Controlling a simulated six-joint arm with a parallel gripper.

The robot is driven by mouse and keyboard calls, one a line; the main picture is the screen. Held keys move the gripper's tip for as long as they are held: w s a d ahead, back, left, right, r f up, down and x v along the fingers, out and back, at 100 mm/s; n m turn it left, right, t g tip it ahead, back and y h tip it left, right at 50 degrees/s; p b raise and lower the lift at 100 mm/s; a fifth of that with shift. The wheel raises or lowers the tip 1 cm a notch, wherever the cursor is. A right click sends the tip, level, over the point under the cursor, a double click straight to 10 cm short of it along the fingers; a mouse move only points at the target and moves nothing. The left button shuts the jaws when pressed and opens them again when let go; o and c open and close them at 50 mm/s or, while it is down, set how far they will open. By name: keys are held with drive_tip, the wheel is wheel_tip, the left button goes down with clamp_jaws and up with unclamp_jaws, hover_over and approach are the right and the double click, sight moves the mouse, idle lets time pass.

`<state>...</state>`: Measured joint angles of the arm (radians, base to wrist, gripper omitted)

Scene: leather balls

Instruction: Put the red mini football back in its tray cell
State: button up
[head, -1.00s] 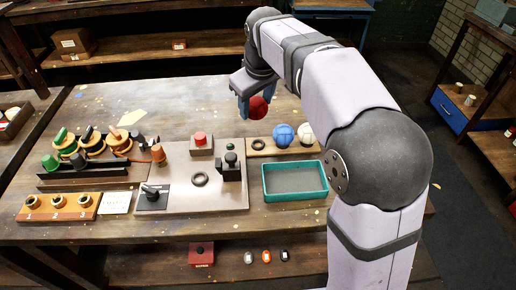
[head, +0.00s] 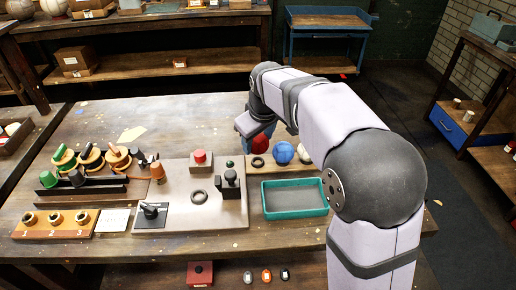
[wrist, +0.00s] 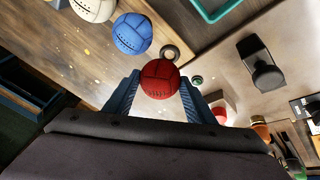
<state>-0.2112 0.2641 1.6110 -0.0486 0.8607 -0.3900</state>
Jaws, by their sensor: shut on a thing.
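The red mini football (head: 262,144) is held between the two blue fingers of my gripper (head: 254,131). In the wrist view the red ball (wrist: 160,78) sits between the fingertips. The wooden tray (head: 272,165) has an empty cell with a dark ring (head: 259,162), just in front of the held ball in the head view. In the wrist view the ring (wrist: 170,52) shows just beyond the ball, partly covered by it. A blue ball (head: 284,153) and a white ball (head: 305,152), partly behind my arm, sit in the other cells.
A teal bin (head: 295,214) stands in front of the tray. A metal plate with a red button (head: 199,157) and a black fixture (head: 230,184) lies to the left. The table behind and left of my gripper is mostly clear.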

sight(258, 148)
drive_tip(key=shift+f, duration=1.65)
drive_tip(key=shift+f, duration=0.1)
drive_tip(key=shift+f, duration=0.25)
drive_tip(key=o, duration=1.2)
drive_tip(key=shift+r, duration=0.5)
drive_tip(key=v, duration=1.1)
drive_tip(key=shift+s+r, duration=0.25)
drive_tip(key=shift+r, duration=0.05)
